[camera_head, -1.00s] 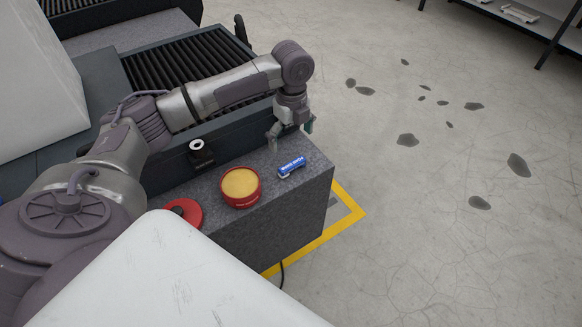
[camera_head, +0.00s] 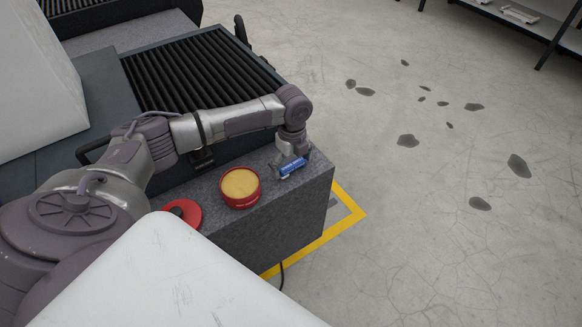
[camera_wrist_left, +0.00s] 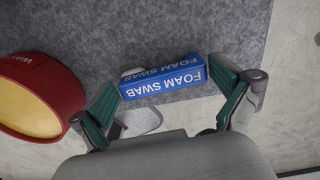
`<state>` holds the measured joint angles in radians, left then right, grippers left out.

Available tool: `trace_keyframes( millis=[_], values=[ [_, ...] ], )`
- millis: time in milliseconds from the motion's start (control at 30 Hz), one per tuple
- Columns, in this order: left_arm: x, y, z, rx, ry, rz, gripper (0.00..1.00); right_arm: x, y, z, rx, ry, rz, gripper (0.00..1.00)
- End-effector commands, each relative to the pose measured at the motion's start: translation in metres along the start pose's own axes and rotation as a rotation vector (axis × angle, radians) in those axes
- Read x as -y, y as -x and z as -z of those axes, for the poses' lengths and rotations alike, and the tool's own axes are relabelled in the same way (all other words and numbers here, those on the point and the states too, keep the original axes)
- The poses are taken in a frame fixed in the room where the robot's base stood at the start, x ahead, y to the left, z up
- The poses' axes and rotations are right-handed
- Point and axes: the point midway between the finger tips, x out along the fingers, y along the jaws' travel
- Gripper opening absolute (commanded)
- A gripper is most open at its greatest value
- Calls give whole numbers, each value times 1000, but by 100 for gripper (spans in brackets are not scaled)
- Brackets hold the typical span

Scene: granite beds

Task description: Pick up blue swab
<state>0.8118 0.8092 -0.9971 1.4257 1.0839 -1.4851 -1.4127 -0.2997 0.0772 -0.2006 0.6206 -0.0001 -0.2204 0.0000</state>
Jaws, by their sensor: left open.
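The blue swab (camera_head: 292,167) is a small blue box lying on the grey granite bed (camera_head: 262,222), near its right end. In the left wrist view the blue swab (camera_wrist_left: 163,78) shows white "FOAM SWAB" lettering. My left gripper (camera_head: 290,164) is lowered over it, pointing down. In the left wrist view my left gripper (camera_wrist_left: 168,92) is open, with one green-padded finger at each end of the box. Whether the pads touch the box I cannot tell. My right gripper is not in view.
A round red tin (camera_head: 240,187) with a yellow top stands left of the swab; it also shows in the left wrist view (camera_wrist_left: 38,97). A red lid-like disc (camera_head: 184,213) lies further left. A black roller conveyor (camera_head: 205,70) is behind. Open floor lies right.

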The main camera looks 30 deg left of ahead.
Motion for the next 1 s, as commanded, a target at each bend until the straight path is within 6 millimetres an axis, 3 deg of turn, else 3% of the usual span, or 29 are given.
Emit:
trace_keyframes(
  millis=[33,233,667,933,1000],
  values=[
    [0,0,0,0,0,0,100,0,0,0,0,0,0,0],
    [0,0,0,0,0,0,67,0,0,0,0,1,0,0],
    [0,4,0,0,0,0,67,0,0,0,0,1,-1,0],
    [1,42,0,1,0,3,67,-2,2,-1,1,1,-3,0],
    [1,50,15,-3,-6,3,67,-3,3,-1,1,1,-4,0]
  ],
)
